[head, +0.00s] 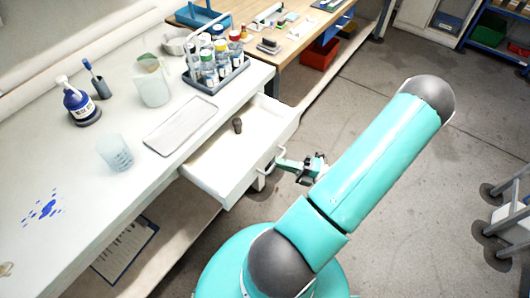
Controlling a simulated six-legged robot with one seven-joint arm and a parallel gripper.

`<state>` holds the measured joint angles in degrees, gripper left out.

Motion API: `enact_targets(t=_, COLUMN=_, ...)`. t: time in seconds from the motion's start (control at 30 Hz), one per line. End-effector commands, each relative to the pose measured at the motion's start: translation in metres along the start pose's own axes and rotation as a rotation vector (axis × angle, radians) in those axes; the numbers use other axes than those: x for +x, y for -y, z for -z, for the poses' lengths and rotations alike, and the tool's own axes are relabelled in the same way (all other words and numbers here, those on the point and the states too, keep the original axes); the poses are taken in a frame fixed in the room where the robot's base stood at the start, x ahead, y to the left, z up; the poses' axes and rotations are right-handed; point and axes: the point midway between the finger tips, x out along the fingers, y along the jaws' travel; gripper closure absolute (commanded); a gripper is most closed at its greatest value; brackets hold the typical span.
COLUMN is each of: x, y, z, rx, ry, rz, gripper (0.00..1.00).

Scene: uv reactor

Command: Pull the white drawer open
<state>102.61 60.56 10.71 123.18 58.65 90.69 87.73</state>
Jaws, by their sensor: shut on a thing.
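The white drawer (222,167) stands pulled out from under the white bench top, and its inside shows. A small dark object (237,125) lies in it near the back. The drawer's handle (268,160) is on its front face. My gripper (281,163) is at the handle and shut on it. The fingertips are small in view, so their exact hold on the bar is hard to see.
The white bench (70,170) carries a grey tray (180,125), a beaker (115,153), a jug (152,84), a blue-labelled bottle (80,104) and a rack of bottles (215,77). A wooden table (285,53) adjoins it. Grey floor (400,180) lies open to the right.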

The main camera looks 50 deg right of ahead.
Motion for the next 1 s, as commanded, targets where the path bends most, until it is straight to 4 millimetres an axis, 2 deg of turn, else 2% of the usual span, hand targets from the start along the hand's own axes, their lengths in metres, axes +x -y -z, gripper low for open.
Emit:
enact_targets(t=0.1, x=-0.022, y=-0.005, z=0.007, rx=-0.002, ry=0.003, rz=0.002, gripper=1.0)
enact_targets(t=0.3, x=-0.044, y=-0.01, z=0.017, rx=-0.002, ry=0.002, rz=0.0, gripper=1.0)
enact_targets(t=0.5, x=-0.051, y=-0.011, z=0.02, rx=-0.002, ry=0.001, rz=0.0, gripper=1.0)
enact_targets(t=0.83, x=-0.052, y=-0.011, z=0.02, rx=-0.003, ry=0.001, rz=0.0, gripper=1.0)
enact_targets(t=0.87, x=-0.052, y=-0.011, z=0.02, rx=-0.003, ry=0.001, rz=0.0, gripper=0.85)
enact_targets(t=0.9, x=-0.052, y=-0.011, z=0.02, rx=-0.002, ry=0.001, rz=-0.001, gripper=0.77)
enact_targets(t=0.93, x=-0.052, y=-0.011, z=0.02, rx=-0.002, ry=0.001, rz=-0.001, gripper=0.72)
enact_targets(t=1.0, x=-0.052, y=-0.011, z=0.021, rx=-0.002, ry=0.001, rz=0.0, gripper=0.69)
